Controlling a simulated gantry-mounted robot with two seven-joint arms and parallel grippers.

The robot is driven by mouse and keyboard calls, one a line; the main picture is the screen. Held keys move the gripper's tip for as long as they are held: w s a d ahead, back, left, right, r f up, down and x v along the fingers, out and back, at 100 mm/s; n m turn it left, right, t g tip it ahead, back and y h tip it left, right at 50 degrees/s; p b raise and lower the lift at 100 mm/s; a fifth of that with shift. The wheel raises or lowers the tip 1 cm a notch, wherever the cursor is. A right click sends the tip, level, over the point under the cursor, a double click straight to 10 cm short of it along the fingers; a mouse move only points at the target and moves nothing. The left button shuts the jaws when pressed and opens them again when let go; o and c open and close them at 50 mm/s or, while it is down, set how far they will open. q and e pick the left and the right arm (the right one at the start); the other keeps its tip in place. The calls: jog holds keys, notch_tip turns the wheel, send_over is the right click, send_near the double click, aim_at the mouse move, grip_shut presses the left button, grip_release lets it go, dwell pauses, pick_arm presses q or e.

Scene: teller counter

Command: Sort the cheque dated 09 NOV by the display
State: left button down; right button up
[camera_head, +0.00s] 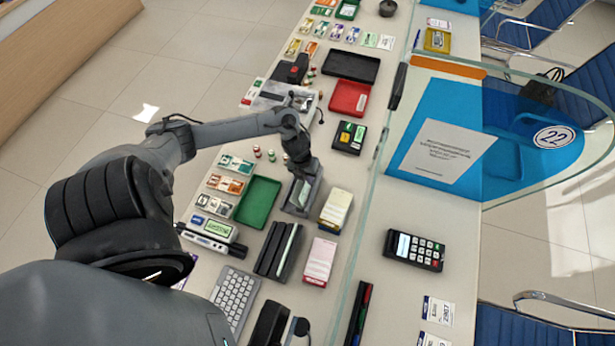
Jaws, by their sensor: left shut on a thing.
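My left arm reaches in from the left, and its gripper (301,173) points down over a dark grey open holder (288,208). The gripper is shut on a pale green slip, the cheque (304,192), which shows at the holder. I cannot tell whether the cheque is still inside the holder or just above it. Its date is too small to read. An empty green tray (258,203) lies left of the holder. A red tray (349,98) lies farther back. A small dark device with coloured areas (349,137), perhaps the display, stands in front of the red tray. My right gripper is out of view.
A glass screen (372,215) runs along the counter's right side. A cream stack (336,208), a pink stack (320,262), a black slotted rack (279,250) and a keyboard (236,300) stand nearby. A black tray (351,66) lies at the back. A card terminal (414,250) is beyond the glass.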

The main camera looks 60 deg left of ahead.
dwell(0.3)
pick_arm(q)
jog(key=c, duration=1.2)
grip_release()
jog(key=shift+r, duration=0.1)
jog(key=shift+r+p, duration=3.1)
jog(key=shift+r, duration=0.3)
jog(key=shift+d, duration=0.1)
